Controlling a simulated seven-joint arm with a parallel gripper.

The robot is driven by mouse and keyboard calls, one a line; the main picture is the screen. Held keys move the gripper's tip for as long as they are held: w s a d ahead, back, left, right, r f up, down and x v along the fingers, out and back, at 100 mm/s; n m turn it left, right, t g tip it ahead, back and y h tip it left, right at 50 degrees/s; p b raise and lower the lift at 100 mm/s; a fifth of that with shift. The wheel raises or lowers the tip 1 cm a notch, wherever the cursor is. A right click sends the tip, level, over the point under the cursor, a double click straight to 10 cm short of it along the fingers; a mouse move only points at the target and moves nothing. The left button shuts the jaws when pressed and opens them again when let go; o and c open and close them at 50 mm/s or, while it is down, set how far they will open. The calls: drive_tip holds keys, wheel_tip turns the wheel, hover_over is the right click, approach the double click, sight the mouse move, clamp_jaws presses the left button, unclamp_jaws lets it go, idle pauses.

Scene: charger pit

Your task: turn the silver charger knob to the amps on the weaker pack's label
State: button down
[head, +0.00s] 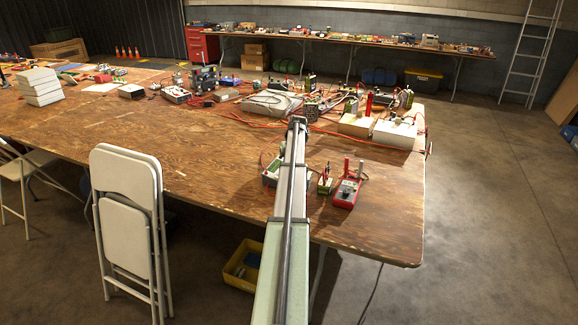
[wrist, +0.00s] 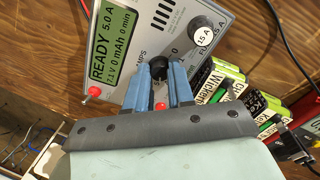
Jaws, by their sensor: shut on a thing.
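The silver charger (wrist: 125,30) fills the upper middle of the wrist view. Its green display (wrist: 113,42) reads READY, 5.0 A, 7.1 V, 0 mAh, 0 min. My gripper (wrist: 161,74) has its two blue fingers closed on the dark AMPS knob (wrist: 159,66) on the charger's face. The fingers hide part of the knob, and its pointer is not clear. Green-and-white labelled packs (wrist: 222,82) lie just right of the charger; their amp figures are not readable here. In the head view my arm covers the gripper's work.
A 15 A fuse cap (wrist: 202,37) sits beside the knob, and a red post (wrist: 93,91) is at the charger's left. Bare table lies toward the front right corner.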

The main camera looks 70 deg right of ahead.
drive_tip(key=c, duration=1)
unclamp_jaws()
drive_tip(key=shift+r, duration=0.1)
drive_tip(key=r, duration=0.4)
drive_tip(key=s+r, duration=0.1)
drive_tip(key=r, duration=0.4)
drive_tip(key=s+r, duration=0.1)
drive_tip(key=r, duration=0.3)
drive_tip(key=shift+s+r, duration=0.2)
drive_tip(key=shift+s, duration=0.05)
